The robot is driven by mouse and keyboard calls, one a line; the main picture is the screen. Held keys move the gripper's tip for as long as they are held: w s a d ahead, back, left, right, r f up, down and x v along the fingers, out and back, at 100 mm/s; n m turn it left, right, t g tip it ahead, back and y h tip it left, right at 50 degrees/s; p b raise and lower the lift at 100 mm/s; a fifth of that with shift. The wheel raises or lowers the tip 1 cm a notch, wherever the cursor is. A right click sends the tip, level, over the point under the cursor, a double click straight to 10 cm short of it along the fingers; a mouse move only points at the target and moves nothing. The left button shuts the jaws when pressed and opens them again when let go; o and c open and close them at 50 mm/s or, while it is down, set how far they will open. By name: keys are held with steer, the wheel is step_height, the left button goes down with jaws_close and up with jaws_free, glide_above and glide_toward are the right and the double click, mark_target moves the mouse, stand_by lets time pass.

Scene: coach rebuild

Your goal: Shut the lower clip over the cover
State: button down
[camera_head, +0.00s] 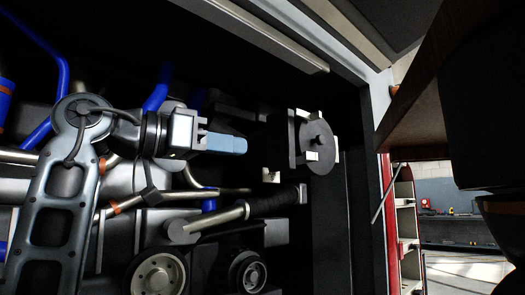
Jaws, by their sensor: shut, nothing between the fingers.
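The cover (320,136) is a round grey disc on the right face of a black housing (282,140), right of the picture's middle. A small pale clip piece (306,114) shows at the cover's upper edge. Another pale piece, likely the lower clip (312,156), shows at the lower part of the cover. I cannot tell whether it lies over the rim or stands off it. My gripper (240,145), with pale blue fingers, is shut and empty. It points right, left of the housing, with a dark gap between them.
Blue pipes (155,92), metal rods and a black ribbed hose (272,202) crowd the bay around my arm. Pulleys (158,274) sit below. A frame post (358,150) stands right of the cover. A brown panel (425,75) and a red cabinet (406,225) are beyond it.

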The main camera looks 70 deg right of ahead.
mark_target(304, 156)
steer(key=p+x, duration=0.1)
steer(key=x, duration=1.2)
steer(key=shift+s+d+p, duration=0.15)
steer(key=shift+s+p, duration=0.05)
steer(key=shift+p, duration=0.2)
